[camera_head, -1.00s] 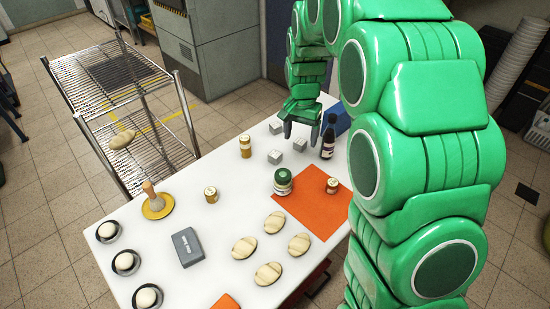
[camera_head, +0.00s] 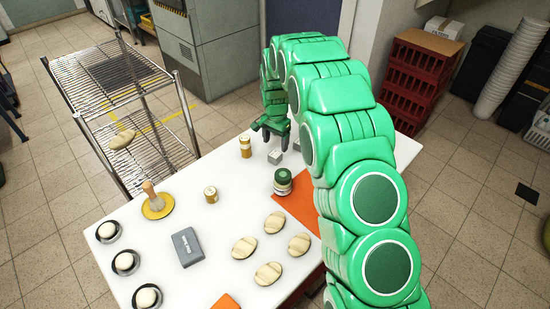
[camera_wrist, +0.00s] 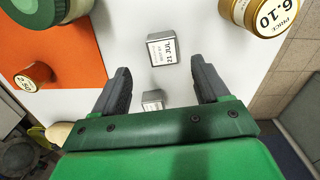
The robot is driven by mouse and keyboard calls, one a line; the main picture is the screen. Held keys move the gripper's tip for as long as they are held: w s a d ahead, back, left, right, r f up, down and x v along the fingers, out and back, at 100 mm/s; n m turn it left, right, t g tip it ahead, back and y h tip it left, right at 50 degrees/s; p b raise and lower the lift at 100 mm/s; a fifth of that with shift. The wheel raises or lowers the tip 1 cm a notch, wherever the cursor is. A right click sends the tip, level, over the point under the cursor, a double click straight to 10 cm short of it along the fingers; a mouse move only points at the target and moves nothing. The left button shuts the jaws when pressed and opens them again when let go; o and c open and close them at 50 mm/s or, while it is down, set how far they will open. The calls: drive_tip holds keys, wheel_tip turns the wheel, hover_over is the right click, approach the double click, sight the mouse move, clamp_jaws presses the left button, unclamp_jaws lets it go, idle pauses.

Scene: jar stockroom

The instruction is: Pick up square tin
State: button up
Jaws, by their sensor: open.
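Small silver square tins stand on the white table. In the head view one tin (camera_head: 275,156) stands just in front of my gripper (camera_head: 270,134), and another tin (camera_head: 297,145) stands to its right, partly hidden by my arm. In the wrist view a labelled tin (camera_wrist: 163,50) lies ahead of the fingertips, and a second tin (camera_wrist: 153,99) lies between the open fingers, its lower part hidden by the gripper body. My gripper (camera_wrist: 160,72) is open and empty, above the table. I cannot tell whether the fingers touch the second tin.
A gold-lidded jar (camera_head: 245,147) stands left of the tins. A green-lidded jar (camera_head: 283,181) stands by the orange mat (camera_head: 297,207). Another small jar (camera_head: 211,195), a wooden-handled tool (camera_head: 157,206) and a grey box (camera_head: 187,247) stand to the left. Several oval pieces lie in front.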

sight(275, 154)
drive_tip(key=shift+w+a+f, duration=0.1)
drive_tip(key=shift+f, duration=1.85)
drive_tip(key=shift+w+f, duration=0.1)
drive_tip(key=shift+f, duration=1.85)
drive_tip(key=c, duration=1.1)
drive_tip(key=shift+o, duration=0.2)
drive_tip(key=shift+r, duration=0.1)
